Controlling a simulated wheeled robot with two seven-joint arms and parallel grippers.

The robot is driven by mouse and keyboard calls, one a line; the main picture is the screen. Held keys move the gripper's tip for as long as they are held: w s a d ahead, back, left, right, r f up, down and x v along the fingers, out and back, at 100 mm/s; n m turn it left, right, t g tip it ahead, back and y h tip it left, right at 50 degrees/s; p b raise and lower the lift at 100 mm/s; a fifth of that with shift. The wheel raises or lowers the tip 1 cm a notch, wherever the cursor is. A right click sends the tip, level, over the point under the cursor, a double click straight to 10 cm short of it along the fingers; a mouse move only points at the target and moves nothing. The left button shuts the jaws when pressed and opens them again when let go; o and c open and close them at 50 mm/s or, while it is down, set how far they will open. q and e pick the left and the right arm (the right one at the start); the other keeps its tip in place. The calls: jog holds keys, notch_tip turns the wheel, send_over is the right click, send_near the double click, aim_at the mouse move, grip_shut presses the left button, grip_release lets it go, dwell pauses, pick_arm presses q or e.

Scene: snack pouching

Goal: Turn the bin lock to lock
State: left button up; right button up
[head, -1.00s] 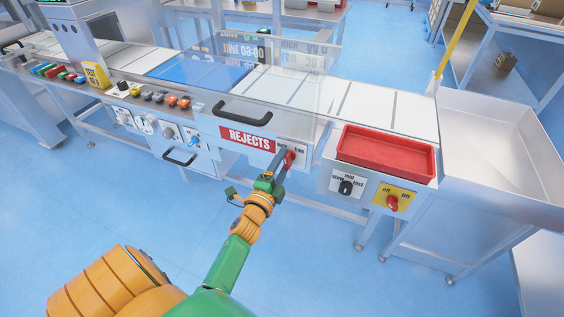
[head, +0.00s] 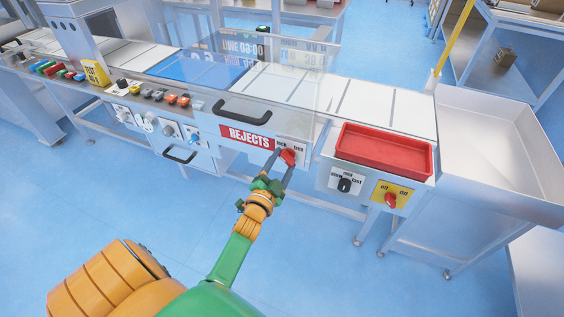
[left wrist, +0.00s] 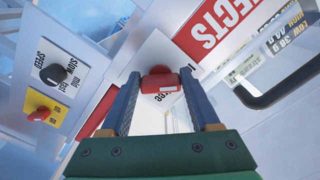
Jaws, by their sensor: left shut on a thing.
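The red bin lock knob (head: 288,158) sits on a small white label plate (head: 298,146) at the right end of the rejects bin front, beside the red REJECTS sign (head: 248,138). My left gripper (head: 286,154) is shut on this knob, one finger on either side of it. In the left wrist view the knob (left wrist: 160,83) shows between the fingertips (left wrist: 158,80). The fingers and knob cover part of the plate, so its lettering reads only in part. My right gripper is not in view.
A black bin handle (head: 243,111) is just above the sign. To the right are a black speed knob (head: 345,185), a red switch on a yellow plate (head: 391,200) and a red tray (head: 385,166). The floor in front is clear.

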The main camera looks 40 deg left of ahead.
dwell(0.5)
pick_arm(q)
jog(key=o, duration=1.4)
jog(key=shift+c, duration=0.2)
jog(key=v, duration=0.7)
